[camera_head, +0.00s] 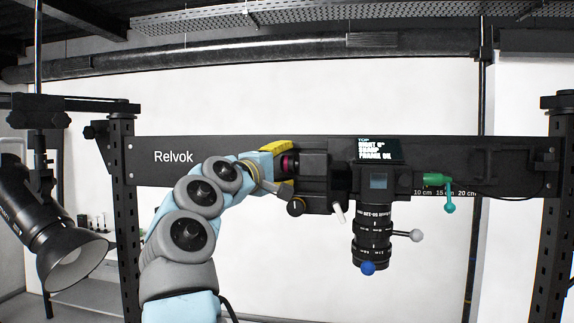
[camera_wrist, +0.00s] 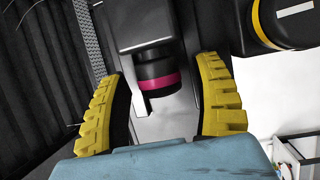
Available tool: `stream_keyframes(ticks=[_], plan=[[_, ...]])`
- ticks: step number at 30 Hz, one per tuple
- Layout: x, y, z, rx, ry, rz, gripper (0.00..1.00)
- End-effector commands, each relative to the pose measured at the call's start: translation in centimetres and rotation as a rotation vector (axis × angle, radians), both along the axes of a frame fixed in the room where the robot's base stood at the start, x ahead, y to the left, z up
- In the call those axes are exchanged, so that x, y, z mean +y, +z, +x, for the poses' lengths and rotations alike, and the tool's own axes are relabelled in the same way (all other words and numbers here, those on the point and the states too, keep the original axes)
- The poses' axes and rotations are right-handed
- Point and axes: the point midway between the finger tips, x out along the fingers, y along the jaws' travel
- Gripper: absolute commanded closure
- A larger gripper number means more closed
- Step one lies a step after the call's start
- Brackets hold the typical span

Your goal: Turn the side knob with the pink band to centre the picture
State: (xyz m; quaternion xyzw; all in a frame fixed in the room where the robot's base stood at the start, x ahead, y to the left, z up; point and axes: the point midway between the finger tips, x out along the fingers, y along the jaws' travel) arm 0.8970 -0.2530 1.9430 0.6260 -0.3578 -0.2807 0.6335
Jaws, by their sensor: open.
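The side knob (camera_wrist: 157,75) is a short black cylinder with a pink band, on the side of a dark housing in the wrist view. A little of its pink also shows in the head view (camera_head: 291,163), mostly behind my gripper. My gripper (camera_wrist: 163,82) is open, with one yellow ribbed finger on each side of the knob and a visible gap to both. In the head view, my gripper (camera_head: 277,162) is at the left end of the black camera body. A small display (camera_head: 380,149) on top shows white text, only partly legible.
A second knob with a yellow band (camera_wrist: 262,22) is close to the right finger. A white lever (camera_head: 339,212), a lens (camera_head: 372,235) with blue and grey balls, and a green handle (camera_head: 437,179) are farther right. A black lamp (camera_head: 60,240) hangs at left.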

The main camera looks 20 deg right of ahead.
Motion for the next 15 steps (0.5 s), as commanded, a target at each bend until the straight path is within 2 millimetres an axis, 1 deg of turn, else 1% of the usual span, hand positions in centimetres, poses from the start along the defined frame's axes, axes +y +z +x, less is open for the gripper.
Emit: stream_keyframes(ticks=[10, 15], plan=[[2.0, -0.3, -1.6, -0.004, 0.002, 0.003, 0.34], [3.6, -0.4, -2.6, -0.002, 0.001, 0.002, 0.34]])
